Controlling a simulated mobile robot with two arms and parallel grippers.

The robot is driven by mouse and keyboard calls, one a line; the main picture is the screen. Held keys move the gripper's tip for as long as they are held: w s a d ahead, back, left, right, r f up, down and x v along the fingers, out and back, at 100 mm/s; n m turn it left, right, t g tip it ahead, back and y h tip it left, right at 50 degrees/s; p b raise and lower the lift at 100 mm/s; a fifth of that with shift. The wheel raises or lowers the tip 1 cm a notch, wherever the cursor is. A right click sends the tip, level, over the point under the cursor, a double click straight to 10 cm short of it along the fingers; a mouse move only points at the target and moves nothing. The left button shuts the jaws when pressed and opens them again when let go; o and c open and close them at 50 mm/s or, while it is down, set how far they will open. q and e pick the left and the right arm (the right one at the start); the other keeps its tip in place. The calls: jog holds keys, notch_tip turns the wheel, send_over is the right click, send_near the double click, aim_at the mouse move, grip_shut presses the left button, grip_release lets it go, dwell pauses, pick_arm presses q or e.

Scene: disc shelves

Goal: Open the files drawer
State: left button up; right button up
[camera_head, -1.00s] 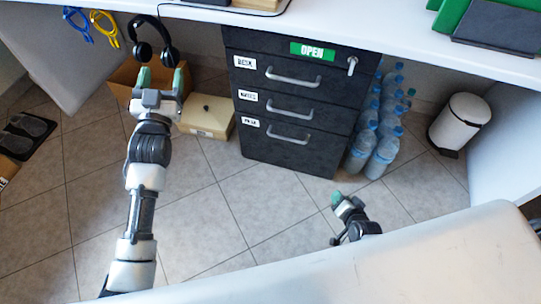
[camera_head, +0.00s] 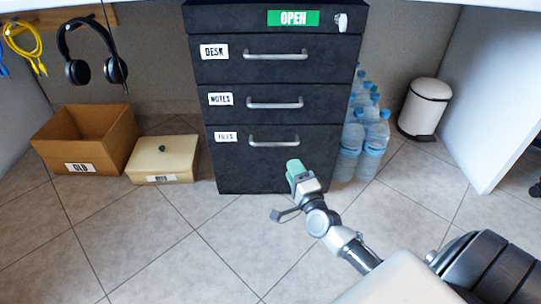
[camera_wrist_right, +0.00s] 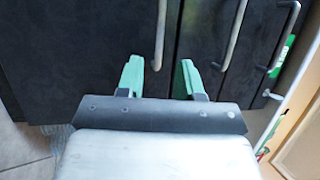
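The black drawer cabinet has three labelled drawers, all closed. The files drawer (camera_head: 244,170) is the lowest, with a white label and a silver bar handle (camera_head: 274,142). My right gripper (camera_head: 294,170) has green fingertips and is in front of this drawer, just below its handle in the head view. In the right wrist view my right gripper (camera_wrist_right: 159,77) is open and empty, and the nearest handle (camera_wrist_right: 160,38) lies between the line of its fingers, ahead of the tips. I cannot tell whether they touch. My left gripper is not in view.
The desk drawer (camera_head: 230,68) and notes drawer (camera_head: 232,103) are above. Water bottles (camera_head: 362,140) stand close at the cabinet's right, a white bin (camera_head: 425,105) beyond. A cardboard box (camera_head: 75,150) and a beige box (camera_head: 162,165) stand left. Floor in front is clear.

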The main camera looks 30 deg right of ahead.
aim_at(279, 145)
jog(key=b+x, duration=0.3)
jog(key=x, duration=0.7)
jog(key=shift+w, duration=0.2)
grip_shut()
